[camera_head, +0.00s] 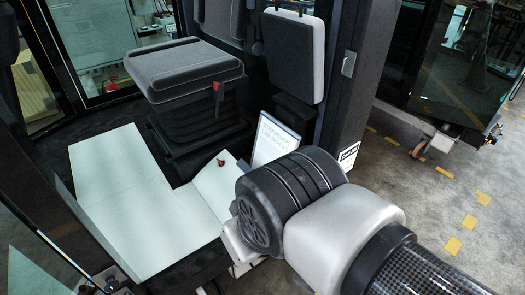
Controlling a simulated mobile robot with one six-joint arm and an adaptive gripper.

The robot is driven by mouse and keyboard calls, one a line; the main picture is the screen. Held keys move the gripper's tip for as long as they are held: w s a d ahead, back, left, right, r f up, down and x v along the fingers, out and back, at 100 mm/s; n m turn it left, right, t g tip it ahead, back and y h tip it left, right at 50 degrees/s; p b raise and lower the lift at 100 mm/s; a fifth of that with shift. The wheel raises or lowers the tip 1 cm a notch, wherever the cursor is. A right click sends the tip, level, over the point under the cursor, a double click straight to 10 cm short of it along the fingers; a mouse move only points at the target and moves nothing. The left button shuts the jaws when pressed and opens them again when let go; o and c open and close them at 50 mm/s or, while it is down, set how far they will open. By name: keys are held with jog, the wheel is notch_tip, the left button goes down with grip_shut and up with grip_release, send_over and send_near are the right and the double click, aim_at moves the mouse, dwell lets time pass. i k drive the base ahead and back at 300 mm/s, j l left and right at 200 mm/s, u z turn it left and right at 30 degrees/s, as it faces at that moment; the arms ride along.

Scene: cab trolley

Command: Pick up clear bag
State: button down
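I cannot make out a clear bag for certain. A small red item (221,162) lies on the pale floor panel (213,187) in front of the seat, and whether clear film surrounds it is too small to tell. My arm comes in from the lower right and ends over the front edge of the cab floor. My gripper is not visible; the arm's own joint hides that area.
A black seat (185,70) stands behind the panels. A white booklet (274,138) leans upright beside the right pillar (345,75). A larger pale panel (130,200) lies clear at left. Grey floor with yellow marks (453,245) is outside at right.

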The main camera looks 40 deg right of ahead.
aim_at(273, 139)
jog(key=i+l, duration=0.4)
jog(key=i+l+z, duration=0.1)
jog(key=i+l, duration=0.35)
jog(key=l, duration=0.2)
